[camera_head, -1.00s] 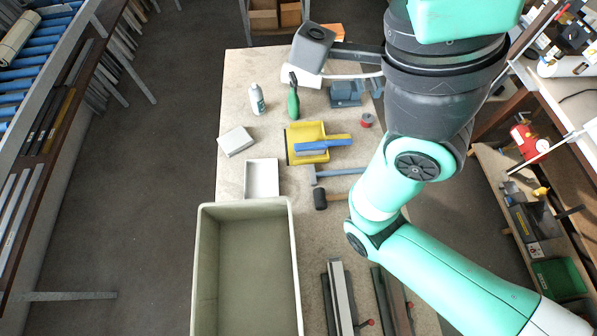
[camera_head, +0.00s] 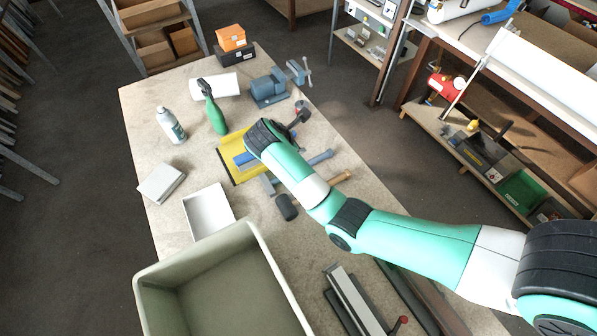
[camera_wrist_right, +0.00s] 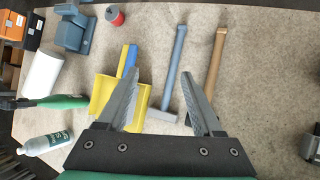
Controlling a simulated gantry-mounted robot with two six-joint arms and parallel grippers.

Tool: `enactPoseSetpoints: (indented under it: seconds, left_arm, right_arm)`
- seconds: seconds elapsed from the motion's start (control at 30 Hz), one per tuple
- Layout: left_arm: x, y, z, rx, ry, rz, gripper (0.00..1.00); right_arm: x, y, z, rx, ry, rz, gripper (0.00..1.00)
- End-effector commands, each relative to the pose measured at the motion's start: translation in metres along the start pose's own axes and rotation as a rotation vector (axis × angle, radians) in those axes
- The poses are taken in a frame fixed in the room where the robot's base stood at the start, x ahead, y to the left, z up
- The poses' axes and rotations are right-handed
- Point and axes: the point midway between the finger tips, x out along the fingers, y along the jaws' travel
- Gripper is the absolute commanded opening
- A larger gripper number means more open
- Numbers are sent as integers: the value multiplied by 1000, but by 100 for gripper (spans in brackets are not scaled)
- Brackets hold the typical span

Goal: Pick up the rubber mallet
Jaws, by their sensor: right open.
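The rubber mallet has a black head (camera_head: 286,207) and a light wooden handle (camera_head: 338,181). It lies on the table beside a hammer with a blue-grey handle (camera_head: 318,158). In the right wrist view the mallet's handle (camera_wrist_right: 216,60) is just right of my right gripper's right finger, and that finger hides most of its head. My right gripper (camera_wrist_right: 160,75) is open and empty, above the table, with the hammer's handle (camera_wrist_right: 176,62) showing between its fingers. In the head view my right wrist mostly hides the gripper. My left gripper is not in view.
A yellow dustpan (camera_head: 229,158) with a blue brush lies left of the hammer. A large grey bin (camera_head: 215,262) and metal profiles (camera_head: 350,298) are at the front.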

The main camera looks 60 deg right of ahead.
Motion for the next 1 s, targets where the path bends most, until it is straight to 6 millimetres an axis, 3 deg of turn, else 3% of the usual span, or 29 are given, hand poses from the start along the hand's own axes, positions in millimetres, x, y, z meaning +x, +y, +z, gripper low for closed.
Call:
enactPoseSetpoints:
  seconds: [0.03,0.1,0.2,0.43,0.7,1.0]
  left_arm:
    - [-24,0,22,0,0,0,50]
    - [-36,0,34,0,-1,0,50]
    - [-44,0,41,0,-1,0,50]
    - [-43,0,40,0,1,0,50]
    - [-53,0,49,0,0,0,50]
    - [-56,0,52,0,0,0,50]
  right_arm:
    - [40,-39,-29,-8,48,-115,68]
    - [65,-77,-51,-18,104,-246,68]
    - [80,-108,-66,-29,150,-358,68]
    - [84,-118,-69,-34,166,-396,68]
    - [128,-136,-77,-33,165,-396,68]
    - [144,-140,-80,-34,166,-391,68]
